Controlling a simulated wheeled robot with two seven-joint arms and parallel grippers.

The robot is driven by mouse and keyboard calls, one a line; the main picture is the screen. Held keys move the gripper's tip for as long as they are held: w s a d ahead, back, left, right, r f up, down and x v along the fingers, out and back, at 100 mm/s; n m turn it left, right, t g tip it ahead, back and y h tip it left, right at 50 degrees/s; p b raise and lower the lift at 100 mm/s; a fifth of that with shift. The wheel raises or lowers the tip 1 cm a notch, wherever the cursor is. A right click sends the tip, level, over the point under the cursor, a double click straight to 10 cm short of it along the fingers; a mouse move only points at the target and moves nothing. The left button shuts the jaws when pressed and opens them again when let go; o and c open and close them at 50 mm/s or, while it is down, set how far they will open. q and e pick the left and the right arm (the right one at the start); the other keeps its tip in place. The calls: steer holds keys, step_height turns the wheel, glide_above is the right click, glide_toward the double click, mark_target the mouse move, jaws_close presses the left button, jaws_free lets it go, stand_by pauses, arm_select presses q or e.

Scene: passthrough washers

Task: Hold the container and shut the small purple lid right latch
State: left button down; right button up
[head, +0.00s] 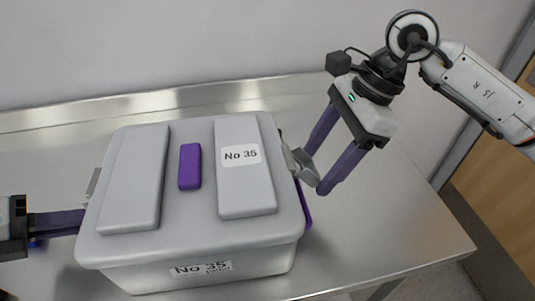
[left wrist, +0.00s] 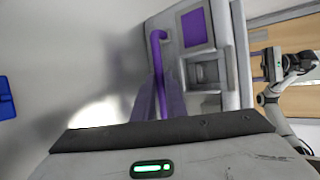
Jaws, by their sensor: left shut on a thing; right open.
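The grey container (head: 200,268) stands on the metal table, its grey lid on top with a small purple block (head: 190,167) in the middle and "No 35" labels. The right latch (head: 303,166) is a grey flap sticking out from the lid's right side. My right gripper (head: 312,174) is open, with its fingertips around or right beside this flap; contact is unclear. My left gripper (head: 80,221) is at the container's left side, shut on the purple side handle (left wrist: 158,55), which shows in the left wrist view. The hold itself is hidden in the head view.
A grey left latch (head: 93,185) shows at the lid's left side. The metal table (head: 400,215) is clear to the right of the container, with its edge at the lower right. A wall with a raised metal ledge runs behind. A blue object (left wrist: 6,102) shows at the left wrist view's edge.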

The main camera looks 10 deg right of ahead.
mark_target(307, 172)
steer(key=c, duration=1.5)
steer(key=shift+f, duration=0.1)
steer(key=f+y, duration=0.1)
steer(key=y, duration=0.1)
steer(key=a+f+y, duration=0.1)
steer(key=y, duration=0.1)
steer(key=shift+a+f+y, duration=0.25)
steer(key=shift+a+y, duration=0.1)
steer(key=shift+y, duration=0.55)
steer(key=shift+a+f+y, duration=0.25)
steer(key=shift+a+y, duration=0.05)
steer(key=shift+y, duration=0.6)
steer(key=o, duration=1.5)
